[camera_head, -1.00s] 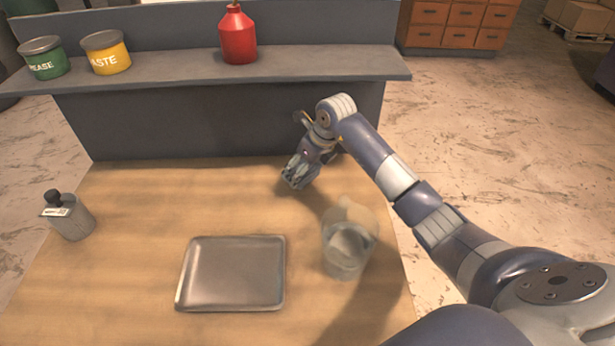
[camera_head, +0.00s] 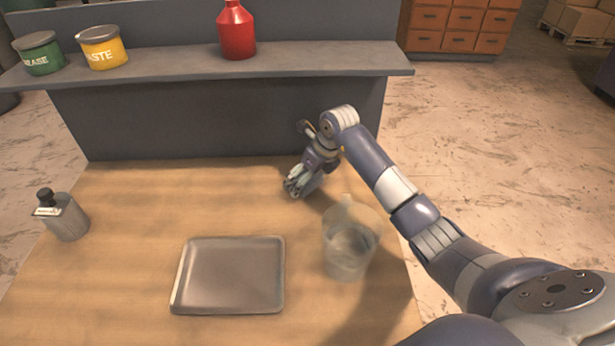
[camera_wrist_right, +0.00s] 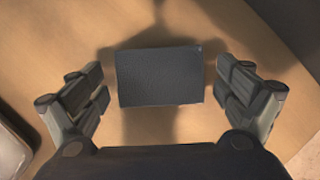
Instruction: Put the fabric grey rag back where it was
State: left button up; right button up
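A dark grey, flat rectangular piece (camera_wrist_right: 160,77), which looks like the folded fabric grey rag, shows in the right wrist view over the wooden table. My right gripper (camera_wrist_right: 165,98) is open, with one finger pair on each side of the piece and a gap on both sides. I cannot tell its exact height above the piece. In the head view my right gripper (camera_head: 294,187) points down near the back right of the table, and the grey piece cannot be made out there. My left gripper is not in view.
A metal tray (camera_head: 228,274) lies on the table (camera_head: 130,215), with a clear glass beaker (camera_head: 350,246) to its right. A grey flask (camera_head: 66,218) stands at the left. The shelf (camera_head: 160,77) behind holds a green can, a yellow can and a red bottle (camera_head: 236,34).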

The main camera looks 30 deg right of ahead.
jog(key=shift+r, duration=0.25)
jog(key=shift+s+d+r, duration=0.1)
jog(key=shift+r, duration=0.2)
jog(key=b+v, duration=0.1)
jog(key=v, duration=1)
jog(key=shift+r, duration=0.15)
